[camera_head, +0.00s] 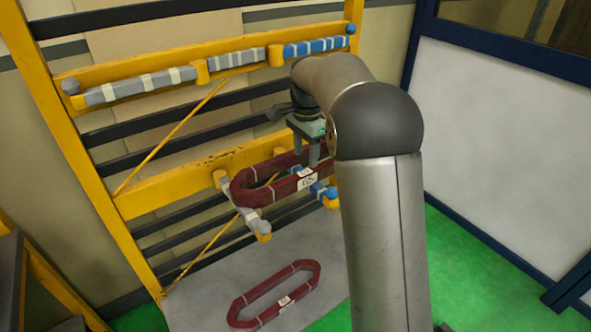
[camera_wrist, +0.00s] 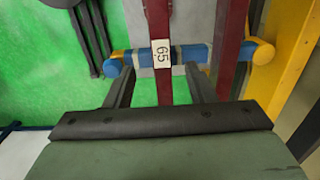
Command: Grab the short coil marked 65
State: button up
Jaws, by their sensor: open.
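The dark red coil (camera_head: 240,190) with a white label hangs on the lower pegs of the yellow rack in the head view. In the wrist view the label (camera_wrist: 161,53) reads 65. My gripper (camera_wrist: 159,69) is open, with one finger on each side of the coil's labelled side bar (camera_wrist: 164,90). Clear gaps show between that bar and both fingers. The coil's other long side (camera_wrist: 231,45) lies to the right, outside the fingers. In the head view my gripper (camera_head: 316,160) is over the coil's labelled side, and my arm hides the coil's right end.
A blue-wrapped peg (camera_wrist: 190,54) with yellow ends crosses beneath the coil. Another dark red labelled coil (camera_head: 238,311) lies on the grey plate (camera_head: 205,270) below. Wrapped grey (camera_head: 140,87) and blue (camera_head: 315,47) bars sit along the upper rack. Green floor is at right.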

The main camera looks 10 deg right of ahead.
aim_at(305, 173)
notch_tip(305, 173, down, 7)
jog(key=shift+f+p, duration=0.15)
jog(key=shift+p, duration=0.3)
grip_shut()
jog(key=shift+w, duration=0.1)
